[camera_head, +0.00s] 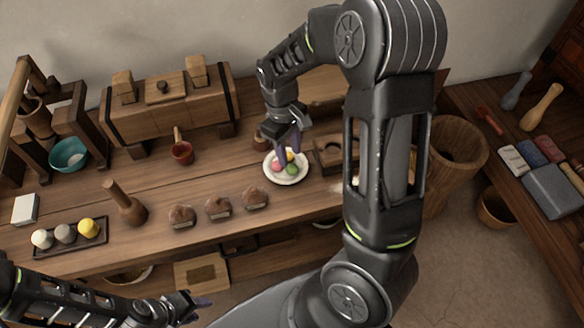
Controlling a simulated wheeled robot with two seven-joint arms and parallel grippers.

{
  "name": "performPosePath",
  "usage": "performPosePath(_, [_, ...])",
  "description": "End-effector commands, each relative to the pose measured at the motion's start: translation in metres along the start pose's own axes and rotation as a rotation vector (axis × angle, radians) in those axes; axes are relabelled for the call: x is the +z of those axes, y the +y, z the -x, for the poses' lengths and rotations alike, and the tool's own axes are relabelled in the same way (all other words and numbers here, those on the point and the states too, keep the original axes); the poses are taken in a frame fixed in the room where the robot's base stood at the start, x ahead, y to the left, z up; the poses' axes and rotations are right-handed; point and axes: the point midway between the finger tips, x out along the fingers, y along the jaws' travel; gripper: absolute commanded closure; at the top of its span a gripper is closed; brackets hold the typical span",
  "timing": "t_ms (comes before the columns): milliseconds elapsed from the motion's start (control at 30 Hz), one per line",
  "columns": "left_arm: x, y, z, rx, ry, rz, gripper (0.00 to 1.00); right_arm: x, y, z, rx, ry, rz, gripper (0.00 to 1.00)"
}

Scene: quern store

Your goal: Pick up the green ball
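The green ball (291,169) lies on a small white plate (285,180) on the wooden bench. A pink ball (277,168) and a yellow ball (290,156) share the plate, close beside it. My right gripper (289,147) reaches down from above, its fingertips just over the balls at the back of the plate. I cannot tell how far its fingers are apart or whether they touch a ball. My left gripper (204,301) is low in front of the bench, far from the plate; its finger opening is unclear.
Three brown lumps (218,208) stand left of the plate. My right arm hides part of the bench's right end.

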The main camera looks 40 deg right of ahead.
Motion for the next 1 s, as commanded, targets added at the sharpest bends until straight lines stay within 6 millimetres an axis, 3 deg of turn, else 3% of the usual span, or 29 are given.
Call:
performPosePath(167, [0.000,0.001,0.002,0.000,0.000,0.000,0.64,0.002,0.000,-0.013,-0.001,-0.004,0.000,0.64])
performPosePath(433, [0.000,0.002,0.004,0.000,0.000,0.000,0.64,0.001,0.001,-0.049,0.000,-0.003,-0.001,0.64])
performPosePath(1000, [0.000,0.001,0.004,0.000,0.000,0.000,0.64,0.001,0.001,-0.052,0.000,0.000,0.000,0.64])
